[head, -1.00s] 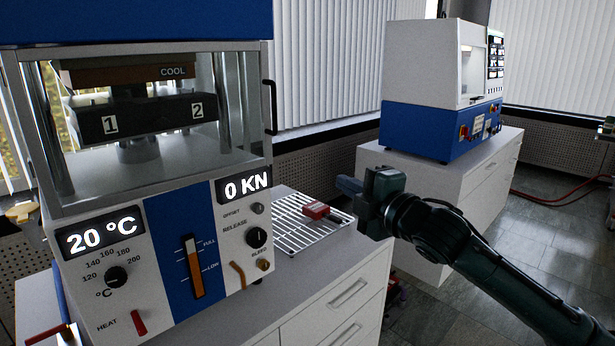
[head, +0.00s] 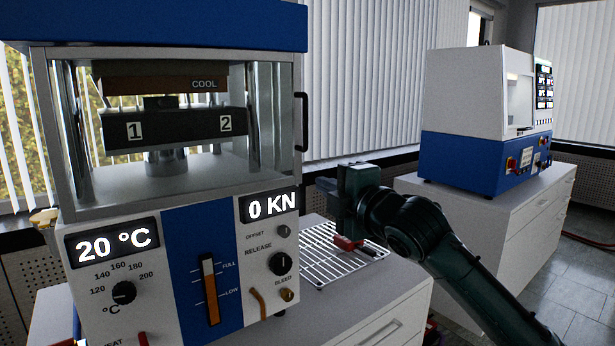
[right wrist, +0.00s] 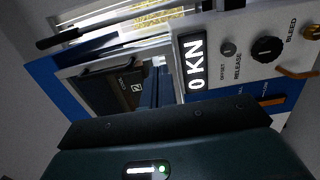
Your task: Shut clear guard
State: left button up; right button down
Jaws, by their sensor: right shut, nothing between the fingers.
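The press's clear guard (head: 272,60) is a see-through panel in a grey metal frame, with a black upright handle (head: 302,122) at its right edge. In the right wrist view the black handle (right wrist: 62,40) and pale frame edges stand out at an angle from the press, so the guard looks partly open; how far I cannot tell. My right gripper (head: 327,186) is shut and empty, pointing left, just right of the press and below the handle. It appears apart from the guard. My left gripper is out of view.
The press front has a force display (head: 270,206), knobs and a lever. A second blue and white machine (head: 470,160) stands behind on the right.

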aim_at(300, 173)
pick_arm(q)
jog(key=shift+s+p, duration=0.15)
jog(key=shift+p, duration=0.2)
pick_arm(e)
jog(key=x, duration=0.7)
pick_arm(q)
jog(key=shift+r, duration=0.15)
